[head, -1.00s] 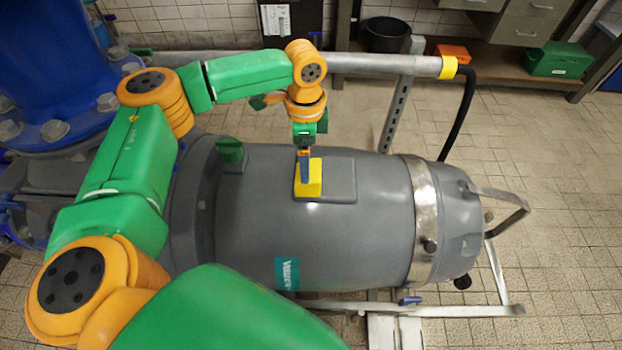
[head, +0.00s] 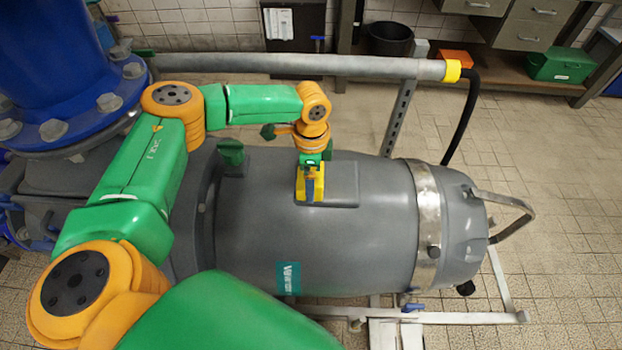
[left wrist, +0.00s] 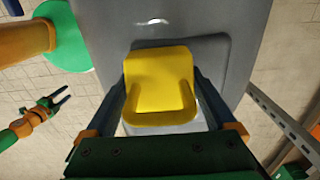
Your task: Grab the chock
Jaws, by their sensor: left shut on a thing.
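The chock is a yellow block (head: 301,184) on a raised flat pad on top of the grey motor housing (head: 320,240). In the left wrist view the chock (left wrist: 160,72) sits between the two fingers, with a raised rim on its near side. My left gripper (head: 310,190) reaches down from above and is shut on the chock, one finger on each side. The chock appears to be still at the pad; whether it touches cannot be told. My right gripper (left wrist: 61,97) shows only in the left wrist view, at the left, empty with its fingers apart.
A grey horizontal pipe (head: 300,65) runs behind the housing. A blue pipe flange (head: 75,120) is at the far left. A metal band and handle (head: 510,212) are at the right. Tiled floor lies beyond.

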